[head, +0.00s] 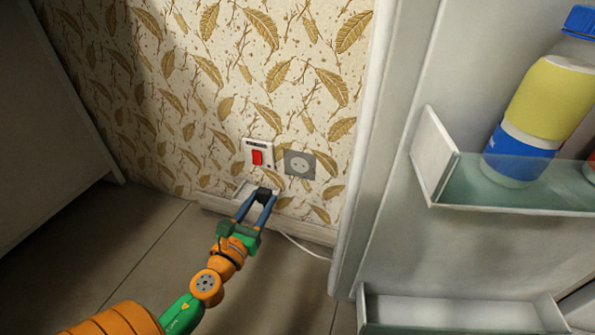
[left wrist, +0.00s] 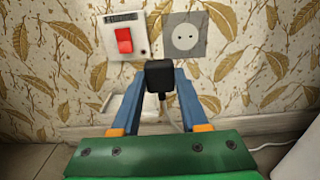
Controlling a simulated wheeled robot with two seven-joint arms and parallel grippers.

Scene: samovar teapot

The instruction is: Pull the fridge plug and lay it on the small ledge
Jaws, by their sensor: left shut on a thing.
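The black fridge plug (head: 263,192) is out of the wall and held between the fingertips of my left gripper (head: 259,199). In the left wrist view the plug (left wrist: 160,75) sits between the two blue fingers (left wrist: 158,82), below the grey socket (left wrist: 185,40). The socket (head: 299,164) is empty, its two holes bare. The small white ledge (head: 240,190) is low on the wall, below the red switch. The plug overlaps its right part in the head view. In the left wrist view the ledge (left wrist: 113,106) shows left of the plug. I cannot tell whether they touch. My right gripper is not in view.
A red switch (head: 257,157) on a white plate is left of the socket. A white cable (head: 302,246) runs over the floor toward the fridge. The open fridge door (head: 400,180), with a bottle (head: 540,115) on its shelf, fills the right. Floor at left is clear.

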